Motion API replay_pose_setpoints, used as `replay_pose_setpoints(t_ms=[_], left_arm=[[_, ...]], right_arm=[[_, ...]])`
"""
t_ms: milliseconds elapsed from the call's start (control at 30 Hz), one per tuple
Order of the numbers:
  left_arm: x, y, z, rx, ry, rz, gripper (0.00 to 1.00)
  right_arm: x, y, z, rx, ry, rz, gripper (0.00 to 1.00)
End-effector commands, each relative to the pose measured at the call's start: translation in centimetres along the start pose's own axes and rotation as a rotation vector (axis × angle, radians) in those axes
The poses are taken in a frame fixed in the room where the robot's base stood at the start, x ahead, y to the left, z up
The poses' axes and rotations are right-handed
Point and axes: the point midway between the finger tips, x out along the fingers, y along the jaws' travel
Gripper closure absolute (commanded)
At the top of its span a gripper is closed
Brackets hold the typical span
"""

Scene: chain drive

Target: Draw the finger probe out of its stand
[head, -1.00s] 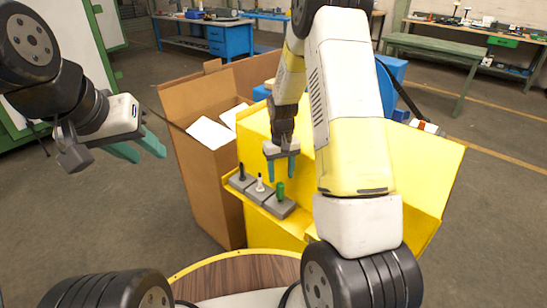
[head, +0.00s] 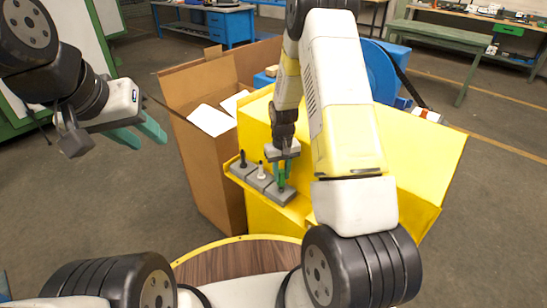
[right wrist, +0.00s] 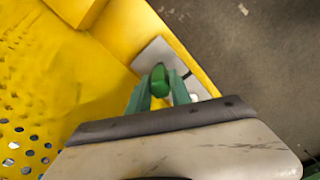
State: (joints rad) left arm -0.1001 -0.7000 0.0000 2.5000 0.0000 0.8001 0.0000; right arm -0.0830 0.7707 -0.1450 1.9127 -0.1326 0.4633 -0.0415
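Three small tools stand upright in grey stands on the yellow ledge: a black one (head: 242,160), a white one (head: 261,170) and a green-handled one (head: 281,187). Which one is the finger probe is not marked. My right gripper (head: 285,176) points down at the green-handled tool, its fingers on either side of the handle. In the right wrist view the green handle (right wrist: 159,80) sits snugly between the fingertips, over its grey stand (right wrist: 157,53). The tool is still low in the stand (head: 279,194). My left gripper (head: 146,137) is open and empty, off to the left.
A yellow box-like housing (head: 420,160) rises behind and right of the stands. An open cardboard box (head: 205,165) stands just left of them. A round wooden top (head: 235,262) is in front. The floor at left is clear.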

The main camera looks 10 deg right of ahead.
Motion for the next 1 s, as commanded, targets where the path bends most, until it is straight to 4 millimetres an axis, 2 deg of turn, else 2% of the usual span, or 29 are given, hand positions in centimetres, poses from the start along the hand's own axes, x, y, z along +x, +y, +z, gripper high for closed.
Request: replay_pose_setpoints(t_ms=[267,1000], left_arm=[[0.0,0.0,0.0,0.0,0.0,0.0,0.64],[0.0,0.0,0.0,0.0,0.0,0.0,0.64]], right_arm=[[-0.2,0.0,0.0,0.0,0.001,0.0,1.0],[-3.8,0.0,-0.1,0.0,0.001,0.0,1.0]])
